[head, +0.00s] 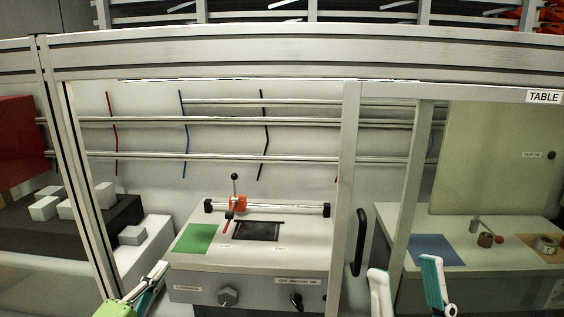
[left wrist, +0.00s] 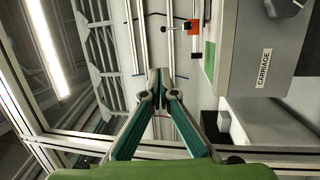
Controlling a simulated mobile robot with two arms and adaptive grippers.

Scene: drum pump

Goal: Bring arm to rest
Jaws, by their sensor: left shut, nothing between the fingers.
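My left gripper (head: 160,268) comes in at the bottom left of the head view, in front of the machine's left side. In the left wrist view its teal fingers meet at the tips (left wrist: 160,90), shut with nothing between them. My right gripper (head: 405,275) stands at the bottom right of the head view. Its two fingers are well apart and I see nothing between them.
An aluminium frame (head: 290,55) with uprights spans the front. Behind it stands a grey machine (head: 250,265) with a knob, green pad (head: 196,238) and lever (head: 234,190). Grey blocks (head: 45,207) sit left. A side table (head: 480,258) with a blue mat (head: 436,249) is right.

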